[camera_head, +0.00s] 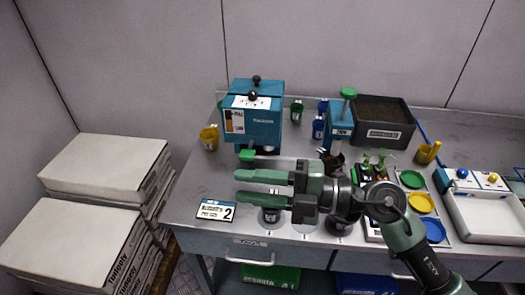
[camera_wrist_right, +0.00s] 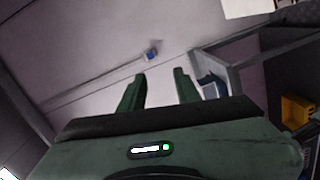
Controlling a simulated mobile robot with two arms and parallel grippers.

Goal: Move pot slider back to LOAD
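My right gripper (camera_head: 238,187) reaches in from the right above the middle of the bench. Its two green fingers point left, apart, with nothing seen between them; the right wrist view also shows the fingers (camera_wrist_right: 160,84) parted and empty. The blue machine (camera_head: 252,122) stands behind it, with a black knob on top. A green handle (camera_head: 247,154) shows low at the machine's front, just beyond the fingers. Dark pots (camera_head: 270,216) stand at the bench's front edge, partly behind the gripper. The pot slider and any LOAD mark cannot be made out. My left gripper is not in view.
A sign reading 2 (camera_head: 215,211) lies at the bench's front left. A yellow cup (camera_head: 209,138) stands left of the machine. A dark soil bin (camera_head: 383,143), coloured lids (camera_head: 420,202) and a white tray (camera_head: 485,222) fill the right. Stacked boxes (camera_head: 105,163) stand left of the bench.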

